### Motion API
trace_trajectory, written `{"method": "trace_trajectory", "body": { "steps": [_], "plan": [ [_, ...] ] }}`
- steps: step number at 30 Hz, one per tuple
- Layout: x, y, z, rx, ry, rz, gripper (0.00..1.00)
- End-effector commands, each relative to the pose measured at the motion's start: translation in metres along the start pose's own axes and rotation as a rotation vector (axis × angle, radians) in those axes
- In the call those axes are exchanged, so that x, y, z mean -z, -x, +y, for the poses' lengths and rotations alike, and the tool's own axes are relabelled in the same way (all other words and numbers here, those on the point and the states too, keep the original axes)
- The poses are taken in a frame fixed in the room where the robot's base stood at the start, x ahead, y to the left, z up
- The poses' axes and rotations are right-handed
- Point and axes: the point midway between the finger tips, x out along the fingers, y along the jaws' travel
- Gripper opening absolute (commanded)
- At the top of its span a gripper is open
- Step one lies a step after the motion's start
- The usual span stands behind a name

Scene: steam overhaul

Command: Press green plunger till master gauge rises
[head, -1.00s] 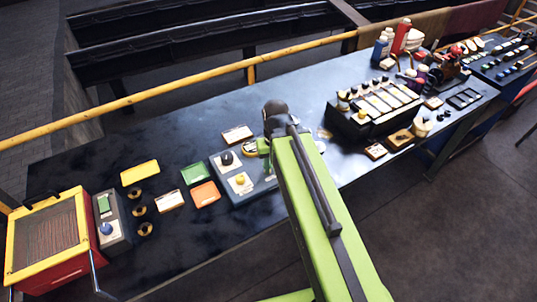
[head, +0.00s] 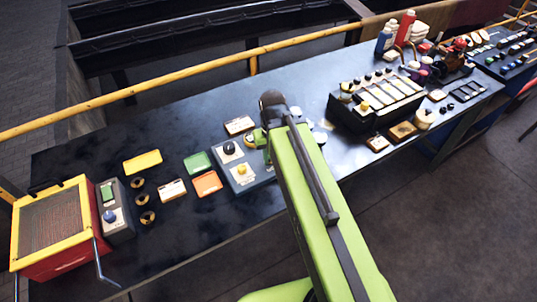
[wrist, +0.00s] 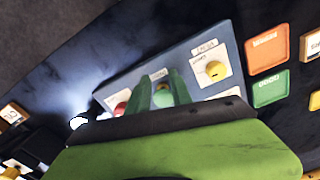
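The blue-grey control panel (head: 262,174) lies on the dark bench beside my arm. In the wrist view the panel (wrist: 133,78) carries a red knob (wrist: 121,108), a green plunger (wrist: 162,96) and a yellow knob (wrist: 215,70). My gripper (wrist: 163,88) has its two green fingers apart, one on each side of the green plunger. I cannot tell whether they touch it. In the head view the yellow knob (head: 242,169) and a black knob (head: 229,148) show, but my arm hides the plunger and most of the gripper. I cannot identify the master gauge.
Green (head: 198,161) and orange (head: 207,183) trays lie left of the panel. A red and yellow box (head: 60,262) stands at the bench's left end. A black rack (head: 362,122) and bottles (head: 404,30) stand right. A yellow rail (head: 190,72) runs behind the bench.

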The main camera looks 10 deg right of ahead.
Motion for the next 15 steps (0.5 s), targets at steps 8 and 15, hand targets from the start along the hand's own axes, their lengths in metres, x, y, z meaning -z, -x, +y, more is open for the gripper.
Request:
{"method": "trace_trajectory", "body": {
  "steps": [8, 15],
  "plan": [
    [0.0, 0.0, 0.0, 0.0, 0.0, 0.0, 0.0],
    [0.0, 0.0, 0.0, 0.0, 0.0, 0.0, 0.0]
  ]
}}
